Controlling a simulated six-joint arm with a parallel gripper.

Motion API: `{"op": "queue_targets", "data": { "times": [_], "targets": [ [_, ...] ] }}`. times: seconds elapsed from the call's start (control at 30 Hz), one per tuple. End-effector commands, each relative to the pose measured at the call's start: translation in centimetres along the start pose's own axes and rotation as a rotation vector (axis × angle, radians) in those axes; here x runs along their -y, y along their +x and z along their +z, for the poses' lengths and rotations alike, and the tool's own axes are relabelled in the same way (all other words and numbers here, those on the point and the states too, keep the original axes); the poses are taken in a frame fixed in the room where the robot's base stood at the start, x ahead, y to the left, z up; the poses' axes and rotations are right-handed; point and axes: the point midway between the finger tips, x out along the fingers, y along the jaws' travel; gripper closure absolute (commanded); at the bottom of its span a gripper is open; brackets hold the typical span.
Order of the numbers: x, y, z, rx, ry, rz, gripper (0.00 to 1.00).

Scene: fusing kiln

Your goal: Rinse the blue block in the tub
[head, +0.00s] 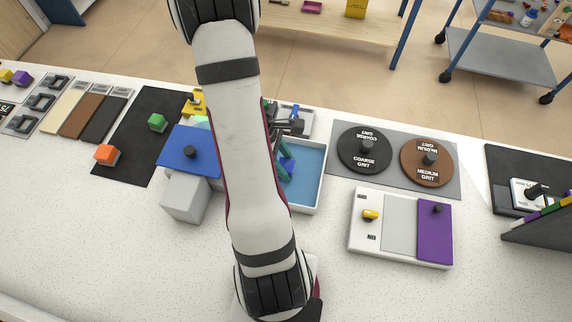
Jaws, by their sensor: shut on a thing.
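The tub (322,178) is a white-walled basin with blue water, right of my arm in the head view. My arm hides its left side. The blue block (288,166) is in the tub area beside the arm, partly covered. My gripper (281,160) is mostly hidden behind the arm, with teal finger parts showing over the tub. It is shut on the blue block. I cannot tell how deep the block sits in the water.
A blue-lidded box (190,150) and a grey block (186,198) stand left of the arm. A dark mat (130,140) holds green and orange blocks. Two grit discs (365,160) lie right of the tub. A white station with a purple panel (434,235) stands front right.

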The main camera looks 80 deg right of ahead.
Motion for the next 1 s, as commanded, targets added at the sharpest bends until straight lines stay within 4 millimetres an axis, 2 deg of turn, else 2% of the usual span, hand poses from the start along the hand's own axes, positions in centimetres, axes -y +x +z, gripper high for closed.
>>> {"op": "queue_targets", "data": {
  "times": [0.53,1.0],
  "targets": [
    [0.0,-5.6,2.3,-0.002,0.002,0.001,1.00],
    [0.0,-6.0,2.5,-0.001,0.000,-0.001,1.00]
  ]
}}
